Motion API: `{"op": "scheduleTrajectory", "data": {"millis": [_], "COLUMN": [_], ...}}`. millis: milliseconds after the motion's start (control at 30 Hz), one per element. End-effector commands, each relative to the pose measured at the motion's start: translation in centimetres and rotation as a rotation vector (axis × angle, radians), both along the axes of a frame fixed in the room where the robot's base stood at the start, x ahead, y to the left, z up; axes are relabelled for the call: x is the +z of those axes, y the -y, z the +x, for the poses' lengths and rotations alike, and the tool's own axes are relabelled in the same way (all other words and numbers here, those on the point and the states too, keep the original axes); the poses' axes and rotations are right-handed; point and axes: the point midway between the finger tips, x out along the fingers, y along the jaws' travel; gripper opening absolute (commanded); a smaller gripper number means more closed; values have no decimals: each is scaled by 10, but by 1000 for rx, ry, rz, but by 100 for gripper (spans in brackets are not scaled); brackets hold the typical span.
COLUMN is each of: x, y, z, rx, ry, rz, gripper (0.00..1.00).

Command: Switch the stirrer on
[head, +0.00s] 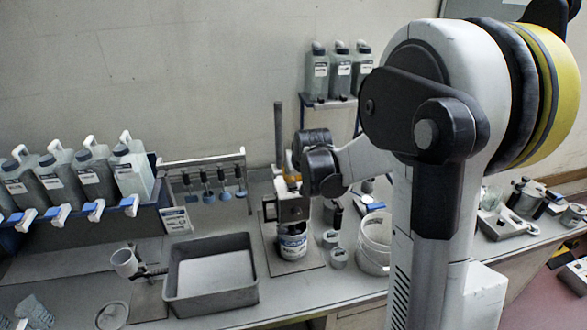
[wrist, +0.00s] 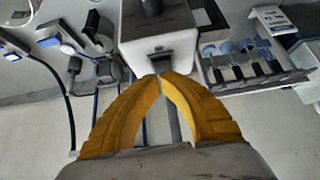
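The stirrer (head: 292,210) stands on the bench with a dark upright post behind it. Its pale box-shaped housing also shows in the wrist view (wrist: 150,22), just beyond my fingertips. A labelled can (head: 292,243) is under the stirrer head. My gripper (wrist: 160,76) has its two yellow fingers together at the tips, with nothing seen between them. The tips are close to a small dark detail on the housing; I cannot tell if they touch it. In the head view my wrist hides most of the gripper and the upper stirrer.
A grey tray (head: 213,293) is left of the stirrer and a white bucket (head: 374,243) is right of it. A rack of hanging tools (head: 208,182) stands behind the tray. Several jugs (head: 92,172) line the left shelf. Small cups (head: 331,240) stand beside the stirrer.

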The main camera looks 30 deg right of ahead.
Motion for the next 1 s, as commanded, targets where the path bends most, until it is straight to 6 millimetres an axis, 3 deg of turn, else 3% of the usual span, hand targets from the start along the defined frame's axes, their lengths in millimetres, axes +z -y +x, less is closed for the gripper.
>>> {"op": "scheduleTrajectory", "data": {"millis": [500,733,1000], "x": [-10,-26,-19], "y": [0,-2,-1], "z": [-2,-7,-5], "rx": [0,0,0], "ry": [0,48,49], "rz": [0,-14,-14], "gripper": [0,0,0]}}
